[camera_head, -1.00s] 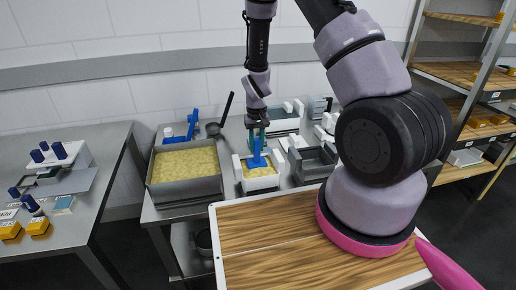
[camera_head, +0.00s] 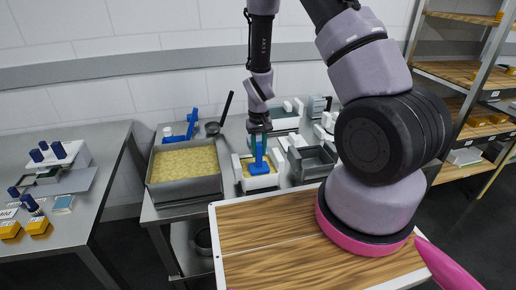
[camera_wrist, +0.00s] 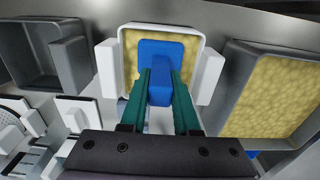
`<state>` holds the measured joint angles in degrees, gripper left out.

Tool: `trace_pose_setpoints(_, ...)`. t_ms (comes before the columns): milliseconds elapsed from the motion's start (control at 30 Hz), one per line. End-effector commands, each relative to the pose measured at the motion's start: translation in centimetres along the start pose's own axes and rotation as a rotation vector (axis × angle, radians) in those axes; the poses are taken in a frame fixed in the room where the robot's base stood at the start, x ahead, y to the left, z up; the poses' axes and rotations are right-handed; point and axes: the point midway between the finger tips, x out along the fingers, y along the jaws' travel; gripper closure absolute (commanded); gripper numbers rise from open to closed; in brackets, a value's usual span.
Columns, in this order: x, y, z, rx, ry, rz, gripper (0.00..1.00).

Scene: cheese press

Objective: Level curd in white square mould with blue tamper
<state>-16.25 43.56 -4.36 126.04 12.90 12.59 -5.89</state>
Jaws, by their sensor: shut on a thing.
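The white square mould (camera_head: 263,183) stands on the steel table, with yellow curd (camera_wrist: 132,50) inside it. The blue tamper (camera_head: 259,164) is upright in the mould, its square plate over the curd; curd shows around the plate's edges in the wrist view. My gripper (camera_head: 259,146) is above the mould, its green fingers shut on the blue tamper's handle (camera_wrist: 160,85). In the wrist view the mould (camera_wrist: 203,66) has white side lugs. Whether the plate presses on the curd or hangs just above it I cannot tell.
A large grey tray of curd (camera_head: 185,198) stands left of the mould, close to it. A grey empty mould (camera_head: 313,163) stands on the right. A dark ladle (camera_head: 213,128) and another blue tool (camera_head: 192,122) lie behind. A wooden board (camera_head: 285,225) is in front.

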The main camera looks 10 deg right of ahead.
Motion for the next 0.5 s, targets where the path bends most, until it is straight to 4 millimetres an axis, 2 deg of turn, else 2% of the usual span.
trace_pose_setpoints(500, 0.2, 0.0, -3.1, 0.001, 0.001, 0.000, 1.00)
